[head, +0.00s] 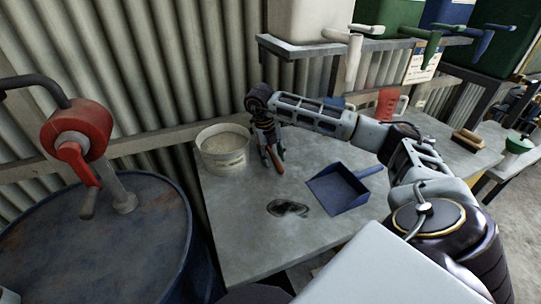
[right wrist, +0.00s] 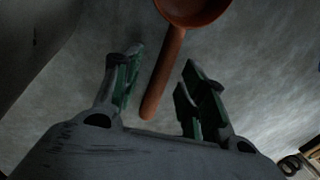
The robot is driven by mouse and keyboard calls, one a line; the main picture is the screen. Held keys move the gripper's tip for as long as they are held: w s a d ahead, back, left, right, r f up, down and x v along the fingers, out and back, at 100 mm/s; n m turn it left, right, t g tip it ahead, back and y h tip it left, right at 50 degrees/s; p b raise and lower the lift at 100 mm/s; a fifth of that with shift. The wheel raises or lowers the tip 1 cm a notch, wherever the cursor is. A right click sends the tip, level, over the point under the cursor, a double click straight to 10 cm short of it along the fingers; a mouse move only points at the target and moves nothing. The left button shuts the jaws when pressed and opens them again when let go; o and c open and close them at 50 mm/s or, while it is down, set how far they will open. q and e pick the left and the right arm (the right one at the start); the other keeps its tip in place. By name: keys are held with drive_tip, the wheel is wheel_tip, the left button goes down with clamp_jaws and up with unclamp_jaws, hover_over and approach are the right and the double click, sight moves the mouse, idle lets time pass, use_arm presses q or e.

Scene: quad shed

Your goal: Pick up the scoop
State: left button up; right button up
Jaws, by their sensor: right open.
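The scoop is orange-brown with a round bowl and a straight handle (right wrist: 164,72). In the right wrist view its bowl (right wrist: 194,8) is cut off by the top edge, and the handle points down between my fingers. In the head view only a small orange part (head: 281,158) shows beside my right gripper (head: 272,157), which hides the rest. My right gripper also shows in the right wrist view (right wrist: 160,78). It is open, with one finger on each side of the handle, and I see no contact. My left gripper is not in view.
A white bucket (head: 223,150) stands left of my right gripper on the grey table (head: 235,235). A blue dustpan (head: 340,188) and a dark patch (head: 289,208) lie nearer. A red jug (head: 388,104) and a brush (head: 468,138) are farther right. A blue drum (head: 95,240) stands left.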

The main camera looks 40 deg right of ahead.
sight(273, 156)
clamp_jaws()
idle(0.3)
wheel_tip(273, 156, up, 9)
drive_tip(key=shift+f+p, duration=0.2)
drive_tip(key=shift+p, duration=0.1)
drive_tip(key=shift+r, duration=0.3)
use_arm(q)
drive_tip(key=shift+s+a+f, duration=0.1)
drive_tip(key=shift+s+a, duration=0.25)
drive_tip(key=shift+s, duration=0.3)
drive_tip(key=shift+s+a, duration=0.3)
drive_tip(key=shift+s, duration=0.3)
use_arm(e)
drive_tip(key=shift+r, duration=0.45)
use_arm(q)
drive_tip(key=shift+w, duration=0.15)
